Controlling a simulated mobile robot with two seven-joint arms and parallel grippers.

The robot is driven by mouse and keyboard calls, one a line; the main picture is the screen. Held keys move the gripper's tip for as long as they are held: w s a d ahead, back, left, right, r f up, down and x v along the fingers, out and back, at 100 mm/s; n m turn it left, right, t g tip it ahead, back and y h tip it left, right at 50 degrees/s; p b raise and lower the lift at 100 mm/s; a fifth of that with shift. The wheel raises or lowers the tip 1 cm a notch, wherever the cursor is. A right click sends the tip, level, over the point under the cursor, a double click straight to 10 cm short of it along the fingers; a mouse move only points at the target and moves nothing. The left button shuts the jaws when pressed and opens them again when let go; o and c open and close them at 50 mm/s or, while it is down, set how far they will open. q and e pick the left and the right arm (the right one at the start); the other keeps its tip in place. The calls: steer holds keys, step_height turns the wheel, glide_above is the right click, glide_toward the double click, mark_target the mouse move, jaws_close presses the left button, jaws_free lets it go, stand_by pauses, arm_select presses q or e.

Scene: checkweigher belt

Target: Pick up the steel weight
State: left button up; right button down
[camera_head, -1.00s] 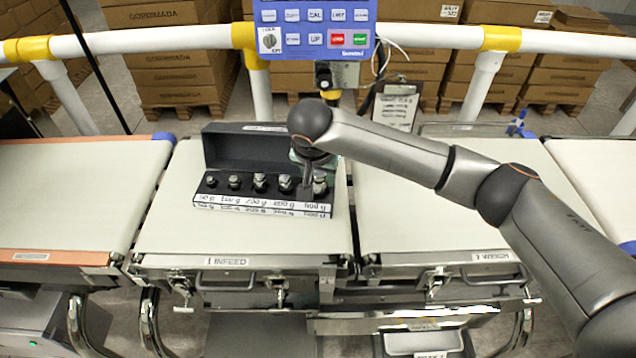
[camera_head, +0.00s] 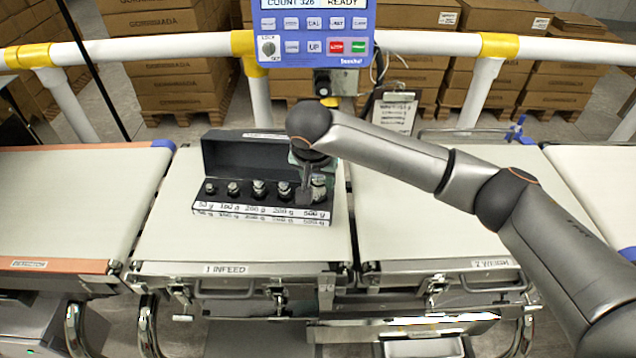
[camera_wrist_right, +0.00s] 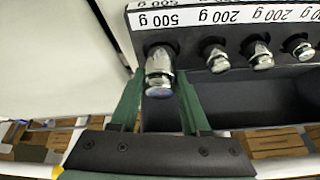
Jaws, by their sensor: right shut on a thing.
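A row of several steel weights stands in a dark open case (camera_head: 235,155) on the infeed belt, above a strip of labels from 50 g to 500 g. The largest steel weight (camera_head: 320,187), at the right end by the 500 g label, is partly hidden by my right gripper (camera_head: 306,193). In the right wrist view this weight (camera_wrist_right: 158,68) is upright in its hole. The green fingers of my right gripper (camera_wrist_right: 158,88) are on either side of its knob, shut on it. My left gripper is not in view.
The raised case lid stands behind the weights. The infeed belt (camera_head: 180,235) is bare around the case, and the weigh belt (camera_head: 410,225) to its right is clear. A blue control panel (camera_head: 315,30) and white rail (camera_head: 150,47) stand behind the belts.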

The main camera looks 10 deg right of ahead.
steer(key=s+a+r+p, duration=0.3)
steer(key=s+a+r, duration=0.1)
steer(key=s+r, duration=0.8)
steer(key=shift+s, duration=0.75)
steer(key=shift+d, duration=0.15)
